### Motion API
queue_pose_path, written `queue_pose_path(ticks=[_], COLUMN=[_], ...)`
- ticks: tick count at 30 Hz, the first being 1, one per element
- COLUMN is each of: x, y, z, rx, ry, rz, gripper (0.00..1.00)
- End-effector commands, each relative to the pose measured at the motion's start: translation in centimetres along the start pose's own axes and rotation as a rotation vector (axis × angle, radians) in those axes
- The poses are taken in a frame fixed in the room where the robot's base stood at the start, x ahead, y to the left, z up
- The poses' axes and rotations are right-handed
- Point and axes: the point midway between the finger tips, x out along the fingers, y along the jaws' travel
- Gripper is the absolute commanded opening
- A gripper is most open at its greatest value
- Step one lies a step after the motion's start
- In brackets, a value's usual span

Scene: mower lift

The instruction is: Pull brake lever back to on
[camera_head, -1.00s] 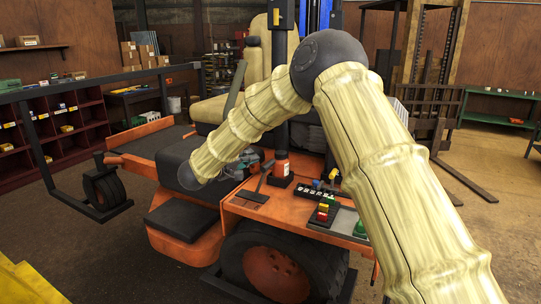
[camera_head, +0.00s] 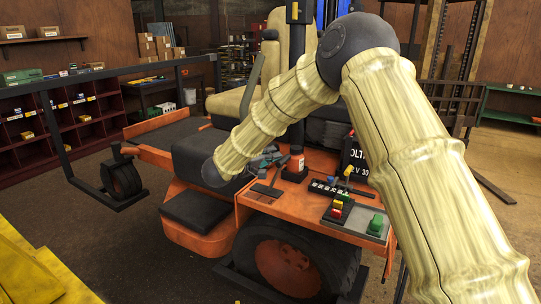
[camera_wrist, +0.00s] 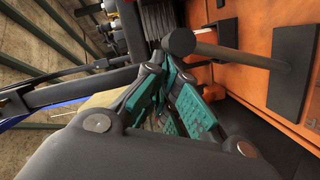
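The brake lever appears to be the dark lever (camera_head: 273,180) rising from a black slot plate on the orange side panel, left of the orange-based post. In the wrist view a dark rod with a round knob (camera_wrist: 178,42) juts from a black plate (camera_wrist: 293,70) on the orange panel; it looks like the same lever. My gripper (camera_wrist: 168,80), with teal pads, has its fingers drawn together just below the knob. The knob is not between the fingers; I cannot tell if they touch. In the head view my gripper (camera_head: 262,162) is small and partly hidden behind my arm.
The orange mower's seat (camera_head: 235,100) and large wheel (camera_head: 285,265) stand near the lever. A black rail (camera_head: 110,72) runs at left. Yellow structure (camera_head: 40,275) fills the lower left.

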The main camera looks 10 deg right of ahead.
Motion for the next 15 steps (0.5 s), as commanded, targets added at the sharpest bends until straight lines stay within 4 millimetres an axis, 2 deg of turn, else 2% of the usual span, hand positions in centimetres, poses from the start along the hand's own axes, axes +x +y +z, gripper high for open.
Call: queue_pose_path(ticks=[1,5,15], x=[0.2,0.1,-0.8], y=[-0.1,0.1,0.8], z=[0.4,-0.1,-2.7], rx=[-0.005,-0.005,-0.002], ry=[-0.009,-0.009,-0.007], rz=[0.001,0.002,0.004], gripper=[0.0,0.0,0.0])
